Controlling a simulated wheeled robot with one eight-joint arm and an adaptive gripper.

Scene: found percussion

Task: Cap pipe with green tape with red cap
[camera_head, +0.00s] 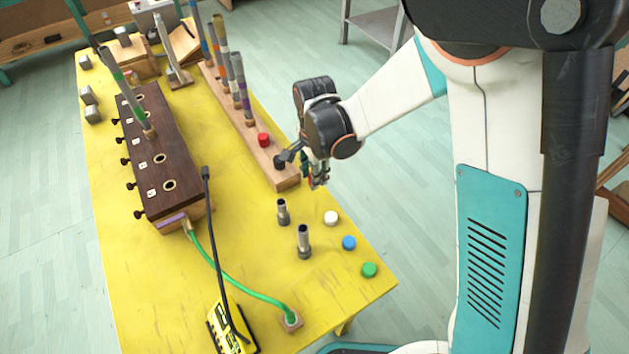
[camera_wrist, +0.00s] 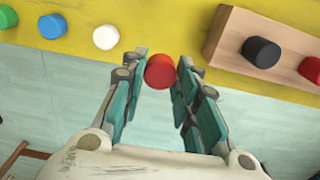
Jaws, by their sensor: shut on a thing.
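My gripper (camera_wrist: 160,72) is shut on a red cap (camera_wrist: 159,71), held between the fingertips. A grey pipe with green tape (camera_head: 128,92) stands tilted in the dark wooden box (camera_head: 178,160) at left, well away from my gripper. A second red cap (camera_head: 263,140) is on the rack; it also shows at the right edge of the wrist view (camera_wrist: 310,68).
The wooden rack (camera_head: 250,148) holds several taped pipes and a black cap (camera_head: 280,162). White (camera_head: 331,217), blue (camera_head: 349,243) and green (camera_head: 369,269) caps sit near the table's right edge. Two short grey fittings (camera_head: 303,242) stand nearby. A green hose (camera_head: 240,285) crosses the near table.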

